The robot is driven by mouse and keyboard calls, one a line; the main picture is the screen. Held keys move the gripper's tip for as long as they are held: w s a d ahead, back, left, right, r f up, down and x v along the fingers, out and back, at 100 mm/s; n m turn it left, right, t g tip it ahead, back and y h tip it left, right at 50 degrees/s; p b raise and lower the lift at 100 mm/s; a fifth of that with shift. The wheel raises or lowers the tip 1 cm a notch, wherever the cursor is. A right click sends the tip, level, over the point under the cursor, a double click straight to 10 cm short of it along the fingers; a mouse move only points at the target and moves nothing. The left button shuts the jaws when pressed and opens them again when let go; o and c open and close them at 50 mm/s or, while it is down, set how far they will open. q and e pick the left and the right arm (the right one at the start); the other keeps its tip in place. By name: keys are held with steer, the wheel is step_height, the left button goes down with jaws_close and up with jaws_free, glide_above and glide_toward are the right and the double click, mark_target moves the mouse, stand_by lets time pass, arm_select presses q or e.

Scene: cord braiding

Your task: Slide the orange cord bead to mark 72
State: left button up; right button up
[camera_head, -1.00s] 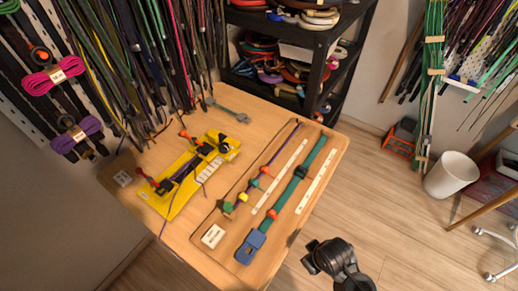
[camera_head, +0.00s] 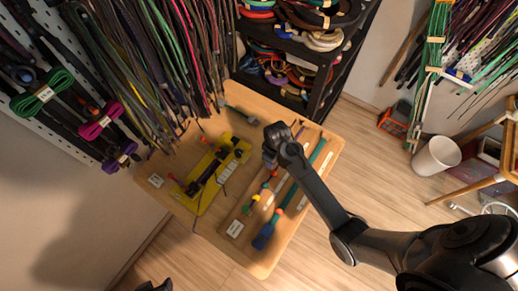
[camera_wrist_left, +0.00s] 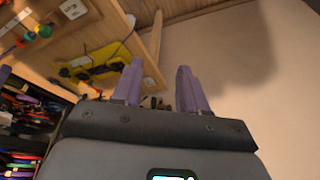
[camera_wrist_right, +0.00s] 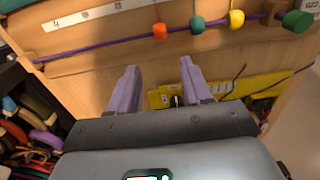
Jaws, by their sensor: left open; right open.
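The orange bead (camera_wrist_right: 160,31) sits on a thin purple cord (camera_wrist_right: 100,47) in the right wrist view, beside a teal bead (camera_wrist_right: 198,24), a yellow bead (camera_wrist_right: 236,18) and a green bead (camera_wrist_right: 297,20). A white numbered scale strip (camera_wrist_right: 90,18) runs alongside the cord; mark 72 cannot be read. My right gripper (camera_wrist_right: 158,68) is open and empty, apart from the cord, with the orange bead ahead of its fingers. In the head view my right arm hides part of the cord. My left gripper (camera_wrist_left: 158,70) is open and empty, off the table's edge.
A yellow braiding board (camera_head: 207,190) lies left of the cord board on the wooden table (camera_head: 262,262). A teal strap (camera_head: 318,152) with a blue end block (camera_head: 263,236) lies right of the cord. Hanging cords and a black shelf (camera_head: 325,85) border the table's back.

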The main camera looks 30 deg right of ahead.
mark_target(272, 172)
steer(key=f, duration=0.3)
steer(key=shift+s+f, duration=0.2)
arm_select(q)
steer(key=shift+s+d+f+b, duration=0.15)
steer(key=shift+s+f+b, duration=0.55)
steer(key=shift+f, duration=0.3)
arm_select(e)
step_height(272, 172, down, 8)
steer(key=shift+r, duration=0.25)
jaws_close()
